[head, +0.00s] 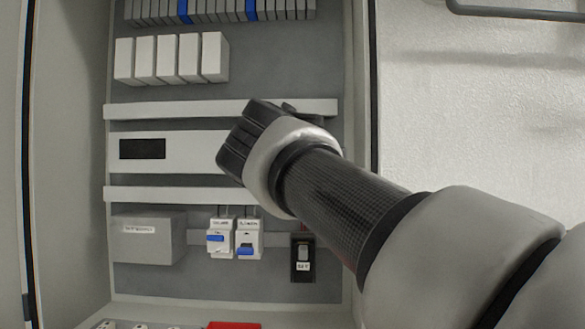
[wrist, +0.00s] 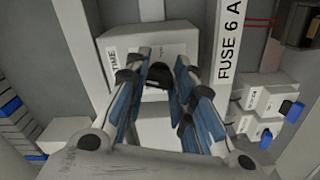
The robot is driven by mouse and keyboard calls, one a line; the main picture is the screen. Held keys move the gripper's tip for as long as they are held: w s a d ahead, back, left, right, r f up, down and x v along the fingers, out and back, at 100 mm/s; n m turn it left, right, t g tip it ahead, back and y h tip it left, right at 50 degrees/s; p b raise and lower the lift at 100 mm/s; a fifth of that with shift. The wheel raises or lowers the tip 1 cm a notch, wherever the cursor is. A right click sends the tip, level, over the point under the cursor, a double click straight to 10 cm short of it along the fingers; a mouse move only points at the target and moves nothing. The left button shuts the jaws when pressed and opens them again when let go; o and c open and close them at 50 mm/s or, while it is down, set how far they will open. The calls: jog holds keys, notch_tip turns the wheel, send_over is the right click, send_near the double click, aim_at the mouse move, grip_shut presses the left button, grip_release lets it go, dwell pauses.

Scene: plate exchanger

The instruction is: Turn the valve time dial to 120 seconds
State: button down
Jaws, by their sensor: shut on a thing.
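In the wrist view, a small black dial (wrist: 158,75) stands out from a pale box (wrist: 180,43) with a partly hidden label ending in "TIME". My gripper (wrist: 160,80) has its blue-padded fingers on both sides of the dial and is shut on it. The dial's pointer and any scale marks cannot be read. In the head view, my gripper (head: 245,140) is in front of the middle of the cabinet's back panel, and it hides the dial and the timer box.
A white "FUSE 6 A" strip (wrist: 228,50) runs close beside the fingers. Breakers (head: 221,238), a black switch (head: 302,258) and a grey box (head: 148,240) sit low on the panel. White modules (head: 170,58) are above. Cabinet walls (head: 360,100) enclose the sides.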

jog(key=m+b, duration=0.3)
jog(key=m, duration=0.3)
jog(key=shift+f, duration=0.15)
dwell(0.4)
jog(key=c, duration=1.4)
grip_release()
jog(key=shift+o, duration=0.2)
jog(key=shift+s, duration=0.15)
jog(key=s, duration=0.7)
jog(key=shift+s+a, duration=0.15)
